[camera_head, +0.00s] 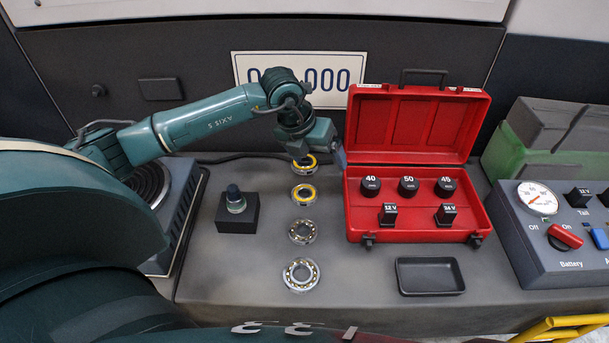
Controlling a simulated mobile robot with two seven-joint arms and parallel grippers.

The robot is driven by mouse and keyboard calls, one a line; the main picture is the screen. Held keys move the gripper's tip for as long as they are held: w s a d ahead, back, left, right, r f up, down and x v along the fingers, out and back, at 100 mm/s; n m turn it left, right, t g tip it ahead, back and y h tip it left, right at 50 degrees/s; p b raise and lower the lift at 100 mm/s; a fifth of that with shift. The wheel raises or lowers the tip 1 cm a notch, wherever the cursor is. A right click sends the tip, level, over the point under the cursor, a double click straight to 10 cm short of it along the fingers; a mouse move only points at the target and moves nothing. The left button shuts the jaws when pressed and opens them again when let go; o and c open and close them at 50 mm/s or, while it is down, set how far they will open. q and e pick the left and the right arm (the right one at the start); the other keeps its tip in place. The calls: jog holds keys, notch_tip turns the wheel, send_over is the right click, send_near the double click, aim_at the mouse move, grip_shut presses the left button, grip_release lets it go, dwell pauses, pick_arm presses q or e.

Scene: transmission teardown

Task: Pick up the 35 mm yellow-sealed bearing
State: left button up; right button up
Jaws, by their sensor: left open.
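Several ring bearings stand in a column on the grey bench. The farthest one (304,163) has a yellow seal and is partly hidden by my left gripper. A second yellow-sealed bearing (304,194) lies just nearer and shows whole. Two bearings with bare metal balls, a smaller one (303,231) and a larger one (301,274), lie nearer still. No size marks are readable on the bearings. My left gripper (323,150) is open at the farthest yellow bearing; whether it touches the bearing cannot be told. My right gripper is not in view.
An open red case (354,222) with black sockets stands right of the bearings. A black tray (430,291) lies in front of it. A black block with a knob (238,218) stands left, near a hotplate (165,240). A battery panel (545,245) is at right.

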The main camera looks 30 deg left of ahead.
pick_arm(q)
jog(key=w+a+r+n+y, duration=0.1)
jog(key=w+a+y, duration=0.15)
jog(key=a, duration=0.45)
jog(key=b, duration=0.1)
send_near(306, 164)
jog(key=shift+s+d+f+y, duration=0.1)
jog(key=shift+s+f+y, duration=0.25)
jog(key=shift+f, duration=0.15)
jog(key=shift+t, duration=0.3)
jog(key=x, duration=0.2)
jog(key=b+x, duration=0.1)
jog(key=x, duration=0.2)
jog(key=shift+w+d+f, duration=0.15)
jog(key=shift+w+f, duration=0.1)
jog(key=shift+w, duration=0.05)
jog(key=shift+r, duration=0.1)
jog(key=c, duration=1.3)
jog(key=shift+o, duration=0.2)
